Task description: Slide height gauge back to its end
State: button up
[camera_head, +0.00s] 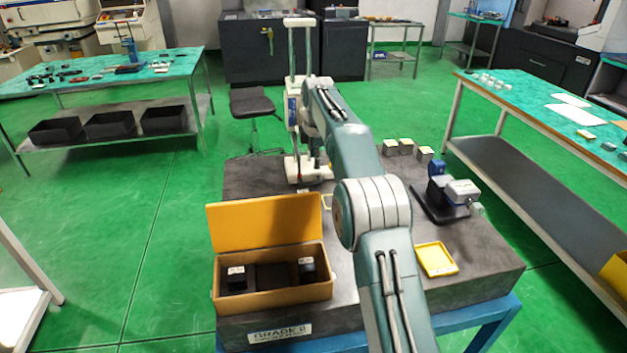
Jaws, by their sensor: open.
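The height gauge (298,22) stands upright toward the back left of the dark granite surface plate (465,255). It has two tall columns, a pale top bar and a white base (294,170). My arm reaches forward over the plate to the gauge. My gripper (315,152) is open and points down at the gauge's right side, just above its base. The wrist and arm hide part of the gauge, and the fingertips are small and partly hidden. I cannot tell whether they touch it.
An open yellow box (270,225) with dark items stands at the plate's front left. Several small blocks (405,146) lie at the back right. A blue-grey vise-like device (450,193) and a yellow tray (436,259) are on the right. A stool (252,103) stands behind the plate.

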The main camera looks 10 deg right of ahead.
aim_at(314, 183)
jog(key=f, duration=0.2)
jog(key=w+f, duration=0.1)
jog(key=f, duration=0.5)
jog(key=shift+w+f, duration=0.2)
grip_shut()
